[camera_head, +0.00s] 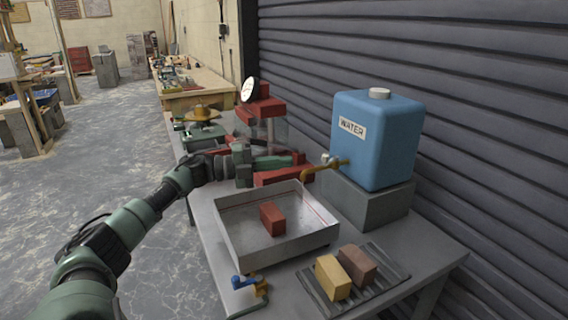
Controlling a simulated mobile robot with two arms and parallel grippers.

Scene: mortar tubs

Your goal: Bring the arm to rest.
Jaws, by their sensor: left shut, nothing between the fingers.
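My left arm comes in from the lower left and reaches over the grey bench. My left gripper (285,161) is shut and empty, above the far side of the metal tray (233,242) and close to a red machine with a dial. A red brick (272,218) stands inside the tray, apart from the gripper. My right gripper is not in view.
A blue water tank (378,145) with a brass tap (330,163) stands on a grey block (365,205) at the right. A yellow brick (332,278) and a brown brick (357,264) lie on a ribbed rack (385,277). The red machine (265,107) stands beyond the tray. Open floor (110,150) lies left.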

